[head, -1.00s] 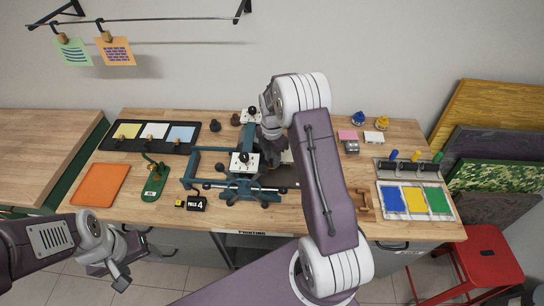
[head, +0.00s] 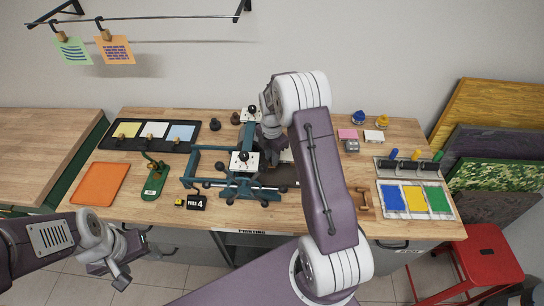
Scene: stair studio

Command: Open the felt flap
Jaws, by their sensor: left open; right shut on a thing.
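A dark teal press (head: 243,187) stands mid-table, with a pale plate and black knob on its crossbar. A greyish bed edge and a small pale edge show at its right, partly behind my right arm. The felt flap itself is not clearly visible; my arm covers that side. My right gripper (head: 273,134) is at the press's back right, mostly hidden by its own wrist. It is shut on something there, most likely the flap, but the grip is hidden. My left gripper (head: 121,277) is open and empty, low in front of the table's left front edge.
An orange mat (head: 99,184), a green stand (head: 154,186) and a black number sign (head: 197,203) lie left of the press. A black tray (head: 150,136) holds coloured sheets behind. A colour tray (head: 415,201) is at the right. A red stool (head: 484,251) stands beside the table.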

